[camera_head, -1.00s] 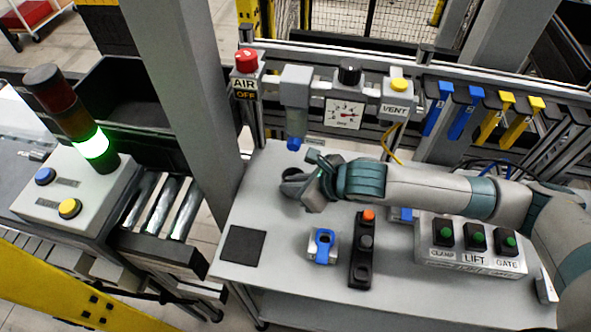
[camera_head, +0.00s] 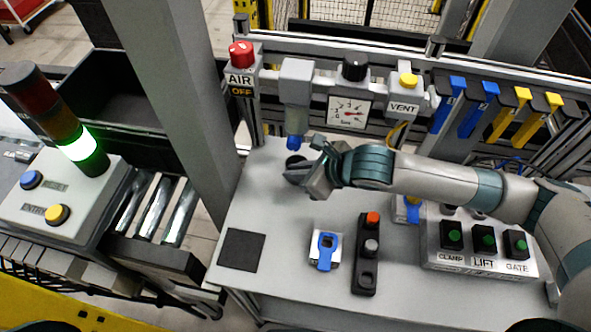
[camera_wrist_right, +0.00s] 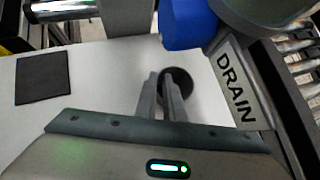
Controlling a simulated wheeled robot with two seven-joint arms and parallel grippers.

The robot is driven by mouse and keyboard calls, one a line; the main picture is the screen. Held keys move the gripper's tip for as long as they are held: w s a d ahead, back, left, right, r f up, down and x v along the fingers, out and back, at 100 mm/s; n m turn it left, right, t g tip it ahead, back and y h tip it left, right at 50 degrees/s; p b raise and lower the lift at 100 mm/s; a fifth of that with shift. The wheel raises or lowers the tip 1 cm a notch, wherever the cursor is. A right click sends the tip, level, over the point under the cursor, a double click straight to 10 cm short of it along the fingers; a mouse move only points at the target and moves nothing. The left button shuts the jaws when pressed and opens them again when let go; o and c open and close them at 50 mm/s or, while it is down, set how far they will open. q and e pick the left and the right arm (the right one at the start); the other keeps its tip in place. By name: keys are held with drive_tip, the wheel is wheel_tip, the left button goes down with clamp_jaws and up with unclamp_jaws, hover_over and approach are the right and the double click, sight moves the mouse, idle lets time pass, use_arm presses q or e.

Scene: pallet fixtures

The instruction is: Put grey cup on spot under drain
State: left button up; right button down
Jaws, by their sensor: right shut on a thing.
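The dark grey cup (camera_head: 294,174) is at the back left of the bench, close below the blue drain valve (camera_head: 293,142). My right gripper (camera_head: 312,178) is shut on it, and its fingers and wrist hide part of it. In the right wrist view the cup (camera_wrist_right: 183,90) shows round and dark behind the two finger tips (camera_wrist_right: 163,88), just below the blue valve (camera_wrist_right: 188,25) and left of the DRAIN label (camera_wrist_right: 236,85). I cannot tell whether the cup touches the bench. The spot under the drain is not distinguishable. My left gripper is not in view.
A dark square pad (camera_head: 241,250) lies at the bench's front left. A blue-and-white clamp piece (camera_head: 325,251), a black button box (camera_head: 368,255) and the CLAMP/LIFT/GATE panel (camera_head: 480,240) stand in front of my arm. A grey post (camera_head: 185,90) rises on the left.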

drive_tip(key=shift+f, duration=0.1)
drive_tip(key=c, duration=1.9)
unclamp_jaws()
drive_tip(key=shift+o, duration=0.2)
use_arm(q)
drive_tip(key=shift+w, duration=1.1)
use_arm(e)
drive_tip(key=shift+s+d+r, duration=0.15)
drive_tip(key=shift+d+r, duration=0.05)
drive_tip(key=shift+r, duration=0.1)
use_arm(q)
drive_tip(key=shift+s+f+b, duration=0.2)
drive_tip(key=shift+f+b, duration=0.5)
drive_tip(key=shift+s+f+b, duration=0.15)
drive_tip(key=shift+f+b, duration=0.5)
drive_tip(key=shift+b, duration=0.05)
use_arm(e)
drive_tip(key=v, duration=1.1)
drive_tip(key=shift+r, duration=0.15)
drive_tip(key=shift+s, duration=0.1)
